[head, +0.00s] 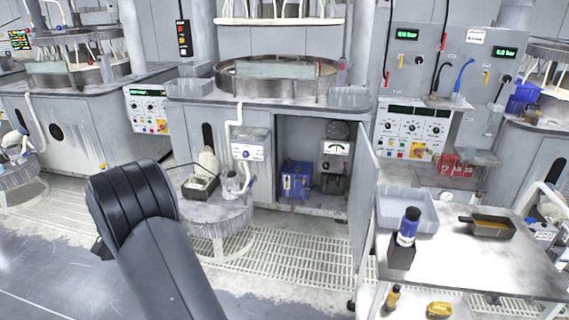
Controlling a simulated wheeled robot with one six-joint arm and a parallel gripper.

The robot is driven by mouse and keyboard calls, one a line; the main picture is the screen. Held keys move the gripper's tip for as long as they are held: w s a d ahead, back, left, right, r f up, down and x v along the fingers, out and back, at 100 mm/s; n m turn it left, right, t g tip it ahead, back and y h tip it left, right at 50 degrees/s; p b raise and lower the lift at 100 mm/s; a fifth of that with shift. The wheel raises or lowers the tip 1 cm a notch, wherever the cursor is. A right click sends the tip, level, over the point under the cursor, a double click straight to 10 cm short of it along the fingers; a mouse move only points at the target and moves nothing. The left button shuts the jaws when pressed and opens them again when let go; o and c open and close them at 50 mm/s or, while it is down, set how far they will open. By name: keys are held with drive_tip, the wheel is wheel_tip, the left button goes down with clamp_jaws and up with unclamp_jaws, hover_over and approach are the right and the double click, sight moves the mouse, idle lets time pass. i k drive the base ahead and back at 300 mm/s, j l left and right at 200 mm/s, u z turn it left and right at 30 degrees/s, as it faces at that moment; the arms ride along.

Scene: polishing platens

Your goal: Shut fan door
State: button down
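The fan door (366,190) is a grey panel at the right side of an open cabinet (325,206) below the middle polishing platen. It stands swung outward, seen nearly edge-on. Inside the open compartment are a round dark fan (337,131), a white dial meter and a blue box (296,180). My dark arm rises from the bottom at lower left, apart from the door. My gripper is not clearly visible; the arm's bend hides it or it lies out of view.
A round stand (212,215) is left of the opening. Floor grating lies in front.

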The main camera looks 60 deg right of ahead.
sight(365, 168)
drive_tip(key=i+l+z, duration=0.2)
drive_tip(key=i+z, duration=0.25)
drive_tip(key=i+l+z, duration=0.1)
drive_tip(key=i+z, duration=0.15)
drive_tip(key=z, duration=0.25)
drive_tip(key=i+j+z, duration=0.1)
drive_tip(key=i+z, duration=0.35)
drive_tip(key=i+j+z, duration=0.15)
drive_tip(key=z, duration=0.35)
drive_tip(key=i+l+z, duration=0.2)
drive_tip(key=z, duration=0.25)
drive_tip(key=i+z, duration=0.7)
drive_tip(key=z, duration=0.2)
drive_tip(key=i+j+z, duration=0.1)
drive_tip(key=i+z, duration=0.3)
drive_tip(key=i+l, duration=0.1)
drive_tip(key=i, duration=0.3)
